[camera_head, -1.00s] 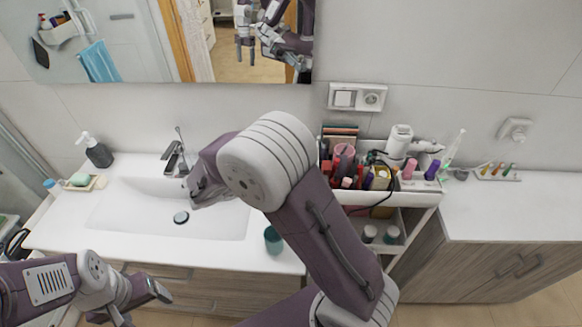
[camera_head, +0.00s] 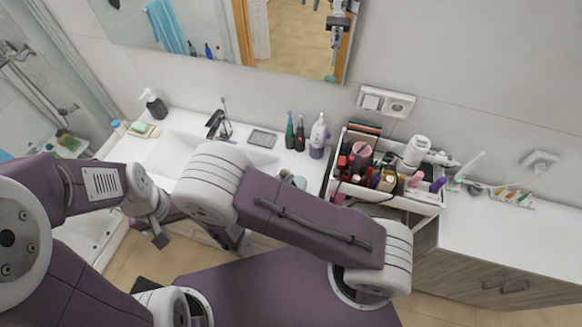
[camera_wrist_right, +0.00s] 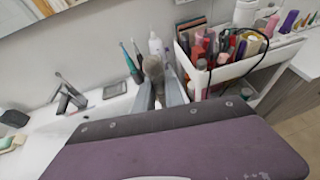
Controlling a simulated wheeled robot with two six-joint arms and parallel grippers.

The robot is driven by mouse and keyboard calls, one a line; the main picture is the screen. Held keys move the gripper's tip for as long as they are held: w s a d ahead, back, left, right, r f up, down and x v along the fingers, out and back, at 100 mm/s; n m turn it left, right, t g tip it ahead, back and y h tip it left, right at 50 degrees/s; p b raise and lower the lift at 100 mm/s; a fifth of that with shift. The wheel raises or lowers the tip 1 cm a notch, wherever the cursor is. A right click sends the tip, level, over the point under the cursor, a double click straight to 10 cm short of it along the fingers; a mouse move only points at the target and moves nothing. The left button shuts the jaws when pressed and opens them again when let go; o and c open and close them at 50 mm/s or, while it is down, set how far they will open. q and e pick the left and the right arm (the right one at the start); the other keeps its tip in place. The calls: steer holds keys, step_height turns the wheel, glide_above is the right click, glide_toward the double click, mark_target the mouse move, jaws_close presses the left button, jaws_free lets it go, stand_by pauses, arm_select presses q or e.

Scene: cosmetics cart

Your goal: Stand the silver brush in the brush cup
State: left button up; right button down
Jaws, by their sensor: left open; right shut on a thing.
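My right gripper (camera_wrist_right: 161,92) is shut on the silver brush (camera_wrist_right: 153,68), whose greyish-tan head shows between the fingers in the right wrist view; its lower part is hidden. My left gripper (camera_head: 158,232) is open and empty, low in front of the sink counter.
A white cart (camera_head: 412,198) crowded with cosmetics stands right of the sink. The faucet (camera_head: 217,124) and a grey dish (camera_head: 262,138) are further left.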

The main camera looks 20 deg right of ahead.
steer(key=shift+w+a+f, duration=0.15)
steer(key=shift+a+f, duration=0.05)
steer(key=shift+f, duration=0.05)
step_height(320, 180, down, 3)
steer(key=b, duration=0.3)
steer(key=shift+d+f, duration=0.15)
step_height(320, 180, down, 4)
steer(key=b, duration=0.3)
steer(key=shift+f, duration=0.15)
step_height(320, 180, down, 5)
steer(key=b, duration=0.5)
steer(key=shift+f, duration=0.2)
